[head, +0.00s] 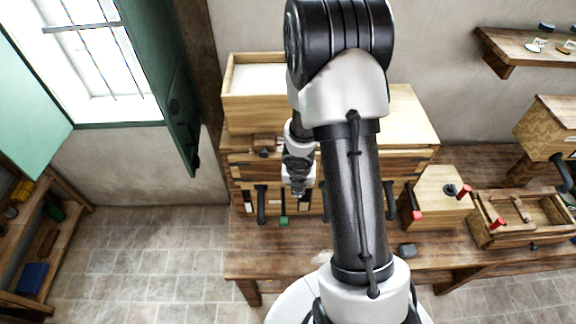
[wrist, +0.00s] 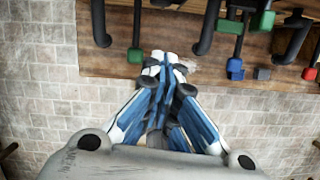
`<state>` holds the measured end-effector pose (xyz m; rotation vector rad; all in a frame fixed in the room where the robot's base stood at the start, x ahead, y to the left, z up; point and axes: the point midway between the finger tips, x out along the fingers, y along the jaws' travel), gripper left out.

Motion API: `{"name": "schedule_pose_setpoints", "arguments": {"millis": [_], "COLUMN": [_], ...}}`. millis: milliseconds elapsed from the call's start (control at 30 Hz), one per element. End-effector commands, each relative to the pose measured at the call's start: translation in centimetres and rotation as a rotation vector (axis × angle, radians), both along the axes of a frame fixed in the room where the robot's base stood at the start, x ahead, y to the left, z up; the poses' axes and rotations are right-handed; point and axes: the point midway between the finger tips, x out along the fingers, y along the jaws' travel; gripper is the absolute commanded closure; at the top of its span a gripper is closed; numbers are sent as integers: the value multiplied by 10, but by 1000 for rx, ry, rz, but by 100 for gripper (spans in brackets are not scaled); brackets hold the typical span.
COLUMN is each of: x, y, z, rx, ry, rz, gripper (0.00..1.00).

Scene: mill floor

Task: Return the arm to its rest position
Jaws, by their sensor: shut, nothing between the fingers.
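My gripper (wrist: 166,60) is shut and empty in the wrist view, its blue and white fingers together. It points toward the front edge of the wooden bench (wrist: 105,70), with tiled floor below. In the head view my arm rises through the middle and folds over, and its wrist end hangs in front of the wooden drawer cabinet. The arm hides part of the cabinet and bench. Whether the fingers touch anything is not clear, but I see no contact.
The drawer cabinet (head: 410,118) stands on the bench (head: 275,262). Dark levers with green (head: 283,220) and red (head: 417,215) ends stick out. An open wooden box (head: 500,240) lies right. A window shutter (head: 160,75) and shelf (head: 22,270) stand left. Floor at left is clear.

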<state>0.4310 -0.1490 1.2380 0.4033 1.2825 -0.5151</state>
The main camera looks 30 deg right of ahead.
Motion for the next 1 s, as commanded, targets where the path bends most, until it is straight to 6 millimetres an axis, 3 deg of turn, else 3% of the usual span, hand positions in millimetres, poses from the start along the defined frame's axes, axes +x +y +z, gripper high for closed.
{"name": "schedule_pose_setpoints", "arguments": {"millis": [267,433,667,833,1000], "x": [-1,7,-4,-37,-81], "y": [1,-4,-2,17,48], "z": [1,10,39,49,41], "rx": [-1,-20,22,148,339], "ry": [-3,-70,-274,-406,-476], "rz": [-8,-183,-755,-1195,-1615], "gripper": [100,100,100,100,100]}}
